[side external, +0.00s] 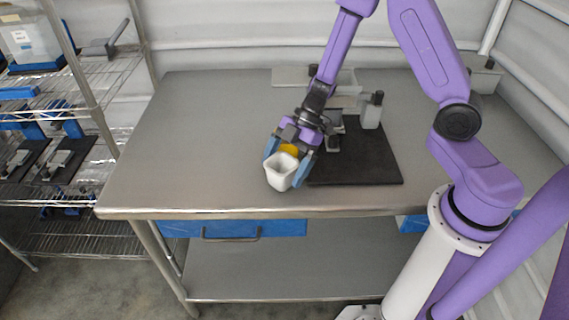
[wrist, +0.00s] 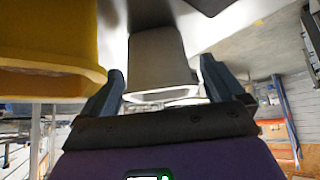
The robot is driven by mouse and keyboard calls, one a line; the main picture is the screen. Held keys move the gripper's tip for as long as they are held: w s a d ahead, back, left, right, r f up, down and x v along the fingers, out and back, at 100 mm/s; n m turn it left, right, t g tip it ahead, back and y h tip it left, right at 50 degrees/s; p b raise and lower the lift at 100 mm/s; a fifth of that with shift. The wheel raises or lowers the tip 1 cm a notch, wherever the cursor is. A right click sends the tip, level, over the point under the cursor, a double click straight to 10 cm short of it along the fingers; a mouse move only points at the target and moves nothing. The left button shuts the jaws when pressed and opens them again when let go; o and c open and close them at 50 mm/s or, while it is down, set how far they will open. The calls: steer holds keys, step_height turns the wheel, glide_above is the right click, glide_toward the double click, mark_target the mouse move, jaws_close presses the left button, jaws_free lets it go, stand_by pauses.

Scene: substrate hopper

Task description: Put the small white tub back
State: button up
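The small white tub (side external: 281,174) stands near the front edge of the steel table, its open mouth facing up. My gripper (side external: 283,169) is low over the table with its blue-grey fingers on either side of the tub. In the wrist view, which looks upside down, the tub (wrist: 158,62) lies between the two fingertips (wrist: 160,78). The fingers are wide apart, with narrow gaps beside the tub, so the gripper looks open. Whether a finger touches the tub lightly is hard to tell.
A yellow tub (side external: 289,150) stands right behind the white one and looms at left in the wrist view (wrist: 50,50). A black mat (side external: 372,168) with a grey device (side external: 334,138) lies to the right. The table's left side (side external: 190,150) is clear.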

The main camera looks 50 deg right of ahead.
steer(key=shift+r, duration=0.15)
steer(key=shift+d+r, duration=0.15)
steer(key=shift+r, duration=0.15)
steer(key=v, duration=1.1)
steer(key=w+a+r+m+t+h, duration=0.3)
steer(key=a+r+m+t, duration=0.15)
steer(key=r+t, duration=0.3)
steer(key=s+d+f+g+h, duration=0.1)
steer(key=s+g+h, duration=0.1)
steer(key=s, duration=1)
steer(key=s+d+f+g+h, duration=0.2)
steer(key=s+g, duration=0.3)
steer(key=s, duration=0.8)
steer(key=shift+d+m, duration=0.3)
steer(key=shift+m, duration=0.15)
steer(key=shift+f, duration=0.1)
